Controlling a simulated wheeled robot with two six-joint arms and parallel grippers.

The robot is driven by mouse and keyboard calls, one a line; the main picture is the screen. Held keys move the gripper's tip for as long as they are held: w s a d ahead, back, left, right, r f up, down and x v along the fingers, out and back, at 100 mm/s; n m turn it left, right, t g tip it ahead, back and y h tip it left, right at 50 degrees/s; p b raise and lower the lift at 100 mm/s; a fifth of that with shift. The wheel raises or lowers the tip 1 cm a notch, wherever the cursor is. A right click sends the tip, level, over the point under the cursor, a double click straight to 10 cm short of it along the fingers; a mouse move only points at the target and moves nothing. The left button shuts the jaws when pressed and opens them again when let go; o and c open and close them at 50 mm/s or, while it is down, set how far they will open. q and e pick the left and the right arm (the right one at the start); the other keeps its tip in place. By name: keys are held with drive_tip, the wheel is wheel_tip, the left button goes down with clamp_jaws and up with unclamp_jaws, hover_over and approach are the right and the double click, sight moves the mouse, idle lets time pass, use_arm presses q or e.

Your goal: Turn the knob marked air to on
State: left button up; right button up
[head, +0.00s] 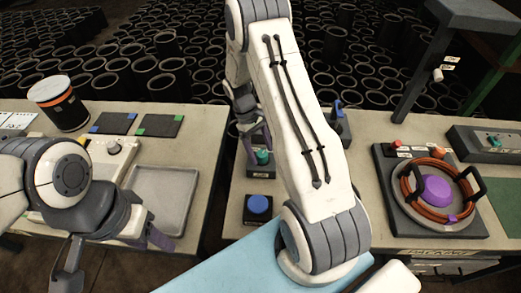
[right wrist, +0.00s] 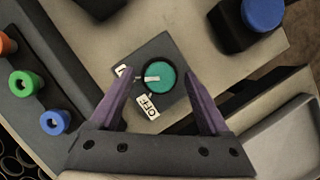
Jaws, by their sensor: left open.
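A teal round knob (right wrist: 160,80) with a white pointer sits on a dark box (right wrist: 172,50) in the right wrist view. Its pointer points left, toward a small white label partly covered by a purple finger. A white OFF label (right wrist: 148,106) lies below the knob. No "air" marking is readable. The knob also shows in the head view (head: 262,157). My right gripper (right wrist: 170,68) is open, its fingers apart on either side of the knob; I cannot tell whether they touch it. In the head view my arm partly hides it. My left gripper (head: 115,255) is open and empty near a grey tray.
A blue button (head: 258,204) stands in front of the knob's box. The grey tray (head: 166,172) is at the left. At the right are a station with a purple dome and orange coil (head: 436,189) and a grey box (head: 490,142). Many black sleeves (head: 150,70) fill the background.

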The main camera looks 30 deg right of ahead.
drive_tip(key=b+v, duration=0.2)
drive_tip(key=v, duration=0.8)
drive_tip(key=shift+r, duration=0.15)
drive_tip(key=shift+w, duration=0.1)
